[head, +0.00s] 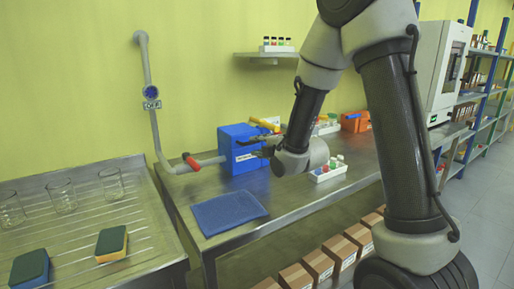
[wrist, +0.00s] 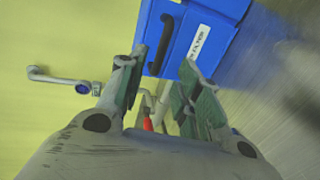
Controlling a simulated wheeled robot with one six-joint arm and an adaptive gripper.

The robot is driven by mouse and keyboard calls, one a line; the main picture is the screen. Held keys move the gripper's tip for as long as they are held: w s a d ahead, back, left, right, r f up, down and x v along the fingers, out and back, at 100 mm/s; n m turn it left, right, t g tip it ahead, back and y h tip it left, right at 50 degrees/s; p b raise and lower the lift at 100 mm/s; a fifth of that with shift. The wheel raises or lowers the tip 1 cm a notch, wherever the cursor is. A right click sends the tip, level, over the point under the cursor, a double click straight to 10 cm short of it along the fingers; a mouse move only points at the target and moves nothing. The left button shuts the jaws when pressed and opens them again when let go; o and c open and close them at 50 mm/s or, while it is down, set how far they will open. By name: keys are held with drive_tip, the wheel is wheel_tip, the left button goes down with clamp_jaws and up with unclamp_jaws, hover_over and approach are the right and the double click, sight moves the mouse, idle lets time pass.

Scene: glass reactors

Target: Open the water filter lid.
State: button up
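The water filter (head: 232,151) is a blue box on the steel bench against the wall, joined to a grey pipe on its left. In the wrist view the blue box (wrist: 212,42) shows a black handle (wrist: 160,45) and a white label. The lid looks closed, but my gripper hides part of the box in the head view. My gripper (head: 260,146) is at the right side of the box. In the wrist view its fingers (wrist: 158,84) are spread apart with nothing between them; the handle lies beyond them, near the left fingertip.
A red-handled valve (head: 191,162) sits on the pipe left of the filter. A blue mat (head: 229,212) lies on the bench in front. A rack of capped bottles (head: 328,171) stands right of my gripper.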

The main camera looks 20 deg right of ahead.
sight(250, 143)
drive_tip(key=x, duration=0.7)
drive_tip(key=shift+w, duration=0.3)
drive_tip(key=shift+c, duration=0.2)
clamp_jaws()
drive_tip(key=shift+f, duration=0.1)
